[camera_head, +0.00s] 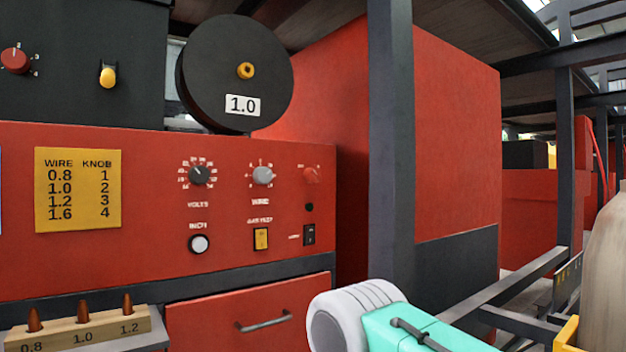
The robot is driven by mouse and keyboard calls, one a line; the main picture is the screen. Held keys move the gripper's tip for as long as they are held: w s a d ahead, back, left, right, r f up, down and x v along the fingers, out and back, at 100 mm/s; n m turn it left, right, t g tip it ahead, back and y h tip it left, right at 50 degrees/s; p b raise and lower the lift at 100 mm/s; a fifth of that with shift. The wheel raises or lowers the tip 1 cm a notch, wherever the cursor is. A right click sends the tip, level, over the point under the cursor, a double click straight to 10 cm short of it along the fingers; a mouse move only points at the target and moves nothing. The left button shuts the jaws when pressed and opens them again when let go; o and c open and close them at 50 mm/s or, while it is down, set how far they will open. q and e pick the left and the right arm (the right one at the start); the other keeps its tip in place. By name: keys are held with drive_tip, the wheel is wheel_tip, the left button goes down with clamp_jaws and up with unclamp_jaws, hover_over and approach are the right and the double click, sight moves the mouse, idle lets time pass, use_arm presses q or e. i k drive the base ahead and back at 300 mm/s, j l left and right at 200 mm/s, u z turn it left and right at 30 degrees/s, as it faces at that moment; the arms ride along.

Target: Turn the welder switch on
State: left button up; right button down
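The red welder panel (140,225) fills the left of the head view. A small black rocker switch (309,234) sits at its lower right, with a small label on its left that is too blurred to read. A yellow switch (261,239) is left of it, under another small label. I cannot tell the rocker's position. Above are a black VOLTS dial (198,175), a grey WIRE knob (263,176) and a red knob (311,175). Neither of my grippers shows, and nothing covers the switches.
A yellow chart (78,189) is on the panel. A black spool (225,65) marked 1.0 stands above. A drawer handle (264,321) and a wooden tip holder (84,331) are below. A dark post (392,140) rises right of the panel. A grey-and-teal object (375,318) is at the bottom.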

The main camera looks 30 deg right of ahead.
sight(311, 175)
drive_tip(key=z, duration=0.4)
drive_tip(key=i+z, duration=0.15)
drive_tip(key=z, duration=0.25)
drive_tip(key=i+z, duration=0.2)
drive_tip(key=z, duration=0.2)
drive_tip(key=i+z, duration=0.15)
drive_tip(key=z, duration=0.25)
